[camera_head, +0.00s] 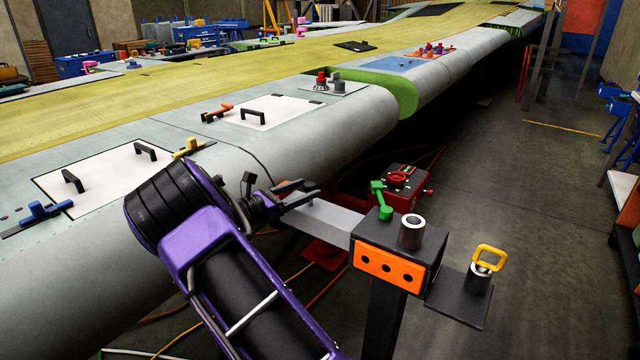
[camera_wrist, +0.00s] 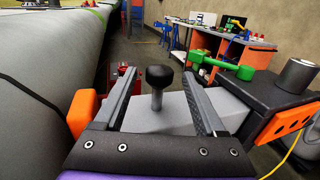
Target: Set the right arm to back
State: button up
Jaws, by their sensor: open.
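A pale grey swing arm (camera_head: 322,217) reaches left from a black box with an orange front (camera_head: 390,265) toward the wing's rounded edge. My gripper (camera_head: 302,193) is over the far end of this arm. In the wrist view, the open fingers of my gripper (camera_wrist: 165,82) lie on either side of the knob, with gaps showing. No left or right label is readable.
A grey cylinder (camera_head: 411,231) sits on the box. A yellow-ringed pin (camera_head: 488,258) stands on a side plate. A red box (camera_head: 403,183) is behind. The wing (camera_head: 340,125) borders the left. Cables cross the floor, and the aisle (camera_head: 540,200) at right is clear.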

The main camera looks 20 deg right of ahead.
aim_at(320, 200)
jog(key=x, duration=0.5)
jog(key=shift+w+d, duration=0.1)
jog(key=shift+d, duration=0.2)
grip_shut()
dwell(1.1)
